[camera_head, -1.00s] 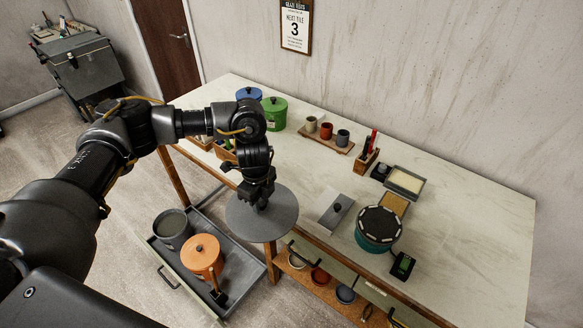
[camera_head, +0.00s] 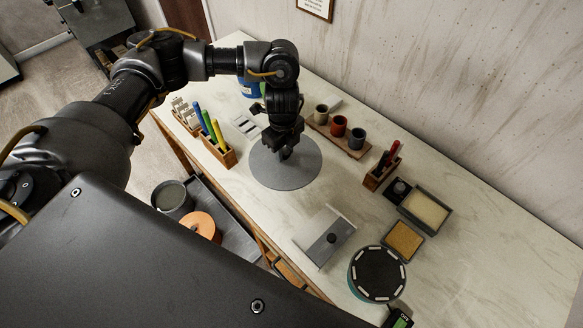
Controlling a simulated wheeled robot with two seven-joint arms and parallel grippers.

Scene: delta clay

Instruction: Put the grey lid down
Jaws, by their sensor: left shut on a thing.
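The grey lid (camera_head: 284,174) is a flat round disc in the middle of the camera_head view, over the pale worktable. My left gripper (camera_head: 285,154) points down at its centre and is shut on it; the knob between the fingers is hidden. I cannot tell whether the lid touches the tabletop or is just above it. A grey pot (camera_head: 172,198) stands open in the drawer tray at the lower left, beside an orange lidded pot (camera_head: 203,227). My right gripper is not in view.
A holder with coloured tools (camera_head: 217,146) is left of the lid. A board with three cups (camera_head: 338,133) is behind it. A grey slab with a knob (camera_head: 326,238), a round turntable (camera_head: 378,274) and trays (camera_head: 425,209) are to the right. Bare tabletop lies between.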

